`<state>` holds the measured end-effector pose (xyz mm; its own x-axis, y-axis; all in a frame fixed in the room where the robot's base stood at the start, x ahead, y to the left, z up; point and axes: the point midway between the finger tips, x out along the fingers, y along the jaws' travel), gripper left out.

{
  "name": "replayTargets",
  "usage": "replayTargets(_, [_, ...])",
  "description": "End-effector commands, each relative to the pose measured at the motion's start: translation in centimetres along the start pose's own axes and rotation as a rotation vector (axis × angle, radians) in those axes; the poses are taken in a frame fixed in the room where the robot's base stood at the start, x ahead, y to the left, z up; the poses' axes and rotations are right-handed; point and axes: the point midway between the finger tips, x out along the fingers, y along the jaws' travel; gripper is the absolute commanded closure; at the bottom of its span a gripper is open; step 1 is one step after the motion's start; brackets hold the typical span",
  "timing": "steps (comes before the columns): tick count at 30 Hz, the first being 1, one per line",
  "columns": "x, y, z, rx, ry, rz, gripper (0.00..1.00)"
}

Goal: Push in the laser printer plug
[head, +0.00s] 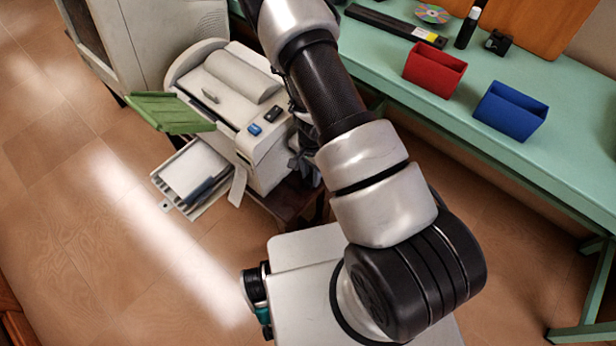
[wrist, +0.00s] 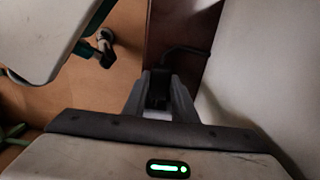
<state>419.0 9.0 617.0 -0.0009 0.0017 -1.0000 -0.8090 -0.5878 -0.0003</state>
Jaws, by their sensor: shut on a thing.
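The laser printer (head: 268,150) is a pale, boxy machine on a low dark stand in the head view, left of my arm. My gripper (wrist: 160,92) is shut on a small dark plug (wrist: 158,86) in the wrist view. A dark cable (wrist: 188,49) shows beyond the plug, in front of a brown panel. A large pale surface, probably the printer's side, fills the right of the wrist view, close to the gripper. In the head view my gripper and the plug are mostly hidden behind my arm and the printer. I cannot see the socket or the plug's prongs.
A green table (head: 480,110) runs along the right, with a red bin (head: 434,72) and a blue bin (head: 510,112) on it. A green flap (head: 172,112) and a paper tray (head: 190,172) stick out from the printer. The wooden floor at lower left is clear.

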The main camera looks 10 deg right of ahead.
Motion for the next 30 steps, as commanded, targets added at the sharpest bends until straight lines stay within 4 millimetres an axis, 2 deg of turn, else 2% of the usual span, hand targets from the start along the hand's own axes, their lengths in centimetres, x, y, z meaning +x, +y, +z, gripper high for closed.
replayTargets(1, [-0.2,-0.1,-1.1,0.002,0.005,-0.002,1.0])
replayTargets(3, [-0.2,-0.1,-1.8,0.001,0.005,-0.001,1.0])
replayTargets(12, [-0.1,0.0,-2.3,0.001,0.01,-0.001,1.0])
replayTargets(13, [-0.1,0.0,-2.3,0.001,0.011,-0.001,0.72])
replayTargets(16, [-0.1,0.0,-2.3,0.001,0.01,-0.001,0.56])
replayTargets(25, [-0.2,0.0,-2.0,0.0,0.005,0.0,0.56])
replayTargets(30, [-2.0,-0.1,-2.0,-0.001,0.006,-0.002,0.56])
